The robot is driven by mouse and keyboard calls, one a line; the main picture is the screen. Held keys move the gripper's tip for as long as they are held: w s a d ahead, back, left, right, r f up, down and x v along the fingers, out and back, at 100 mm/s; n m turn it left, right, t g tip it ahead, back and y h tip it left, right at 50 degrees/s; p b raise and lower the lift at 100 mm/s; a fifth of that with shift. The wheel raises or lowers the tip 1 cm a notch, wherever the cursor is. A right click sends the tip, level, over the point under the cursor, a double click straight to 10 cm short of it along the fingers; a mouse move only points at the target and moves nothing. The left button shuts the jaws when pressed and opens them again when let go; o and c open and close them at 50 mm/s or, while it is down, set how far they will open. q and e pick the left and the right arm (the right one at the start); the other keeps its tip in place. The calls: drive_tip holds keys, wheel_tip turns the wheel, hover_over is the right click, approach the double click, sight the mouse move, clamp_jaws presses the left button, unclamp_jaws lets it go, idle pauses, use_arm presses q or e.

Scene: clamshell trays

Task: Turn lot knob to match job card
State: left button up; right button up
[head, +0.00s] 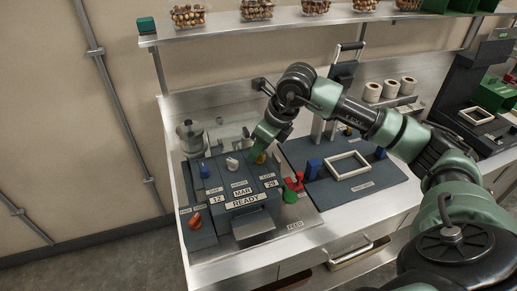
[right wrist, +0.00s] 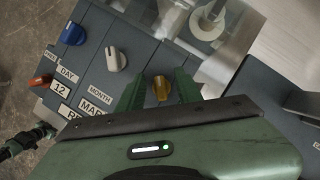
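The lot knob is gold-yellow; it shows in the right wrist view (right wrist: 162,88) and as a small yellow patch in the head view (head: 261,158). My right gripper (head: 257,150) is over it, pointing down at the panel. In the right wrist view its two green fingers (right wrist: 160,88) stand on either side of the knob, with gaps visible, so it is open around the knob. The lot window (head: 270,184) appears to read 29 in the head view. I cannot make out a job card. My left gripper is not in view.
A blue day knob (head: 205,171) and white month knob (head: 232,163) sit left of the lot knob. Their windows seem to read 12 and MAR, above a READY plate (head: 245,201).

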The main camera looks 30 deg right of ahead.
sight(268, 164)
drive_tip(key=b+v, duration=0.1)
drive_tip(key=v, duration=0.6)
drive_tip(key=shift+r+b, duration=0.3)
drive_tip(key=shift+r, duration=0.05)
drive_tip(key=shift+s, duration=0.1)
idle(0.3)
